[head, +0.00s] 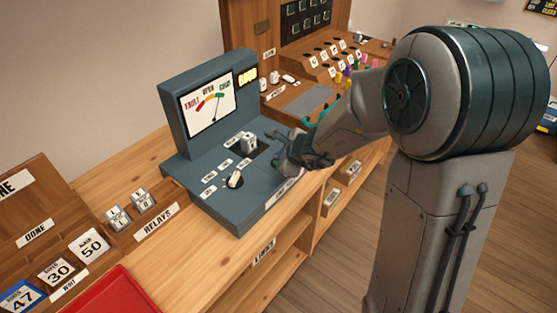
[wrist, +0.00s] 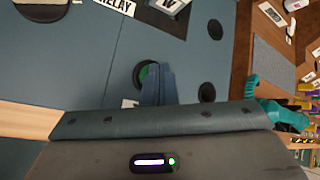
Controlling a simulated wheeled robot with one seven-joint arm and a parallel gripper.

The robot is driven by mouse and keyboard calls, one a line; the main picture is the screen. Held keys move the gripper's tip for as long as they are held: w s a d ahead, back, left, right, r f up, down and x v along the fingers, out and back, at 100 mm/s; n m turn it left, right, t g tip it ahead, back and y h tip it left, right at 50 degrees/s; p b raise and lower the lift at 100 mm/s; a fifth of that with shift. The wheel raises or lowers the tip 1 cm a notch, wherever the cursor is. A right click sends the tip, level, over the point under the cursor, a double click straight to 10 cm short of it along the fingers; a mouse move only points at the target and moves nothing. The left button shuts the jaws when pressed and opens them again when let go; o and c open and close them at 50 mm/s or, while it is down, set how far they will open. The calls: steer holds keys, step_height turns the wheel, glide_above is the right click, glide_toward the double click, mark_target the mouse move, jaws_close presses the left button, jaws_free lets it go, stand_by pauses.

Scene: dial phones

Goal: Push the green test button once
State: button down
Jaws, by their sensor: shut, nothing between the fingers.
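The dark blue-grey tester (head: 225,165) stands on the wooden bench, with a FAULT/OPEN/GOOD dial (head: 209,106) and a lit amber display (head: 247,77) on its upright panel. The green test button (wrist: 146,76) sits in a dark round collar on the tester's deck in the wrist view. My shut, empty gripper (wrist: 157,72) partly covers the button's right side. I cannot tell whether the fingertips touch it. In the head view my gripper (head: 283,143) is low over the deck's right side, and the button is hidden there.
A relay (head: 248,142) sits in the tester's dark slot, left of my gripper. A white knob (head: 235,180) is nearer the front. A relay rack (head: 145,210) and red tray (head: 105,293) lie left; a wooden panel with coloured plugs (head: 340,65) stands behind right.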

steer(key=shift+r+p, duration=0.65)
steer(key=shift+r, duration=0.2)
step_height(320, 180, up, 5)
steer(key=p, duration=0.4)
stand_by(0.7)
